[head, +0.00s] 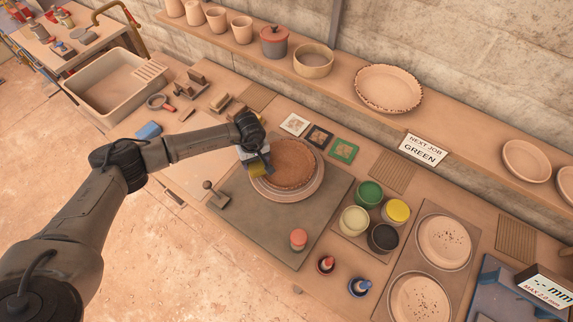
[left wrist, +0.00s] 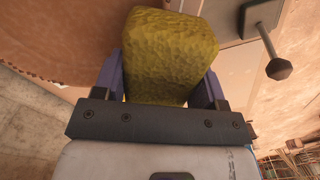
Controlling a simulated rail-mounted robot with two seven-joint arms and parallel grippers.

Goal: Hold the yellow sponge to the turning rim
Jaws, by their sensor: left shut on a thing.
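The yellow sponge (head: 258,171) is between the fingers of my left gripper (head: 256,161), which is shut on it. In the left wrist view the sponge (left wrist: 170,55) fills the space between the two dark fingers (left wrist: 164,88). A round brown clay dish (head: 293,160) with a notched rim sits on a paler round wheel (head: 302,194). The sponge is at the left side of the dish rim; I cannot tell whether they touch. In the left wrist view the dish (left wrist: 65,40) lies left of the sponge. My right gripper is not in view.
A lever with a round knob (head: 208,186) stands left of the wheel. A pink-topped knob (head: 298,238) is in front of it. Open glaze pots, including a green one (head: 369,193), stand to the right. Three small tiles (head: 319,136) lie behind. A sink (head: 108,80) is at the left.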

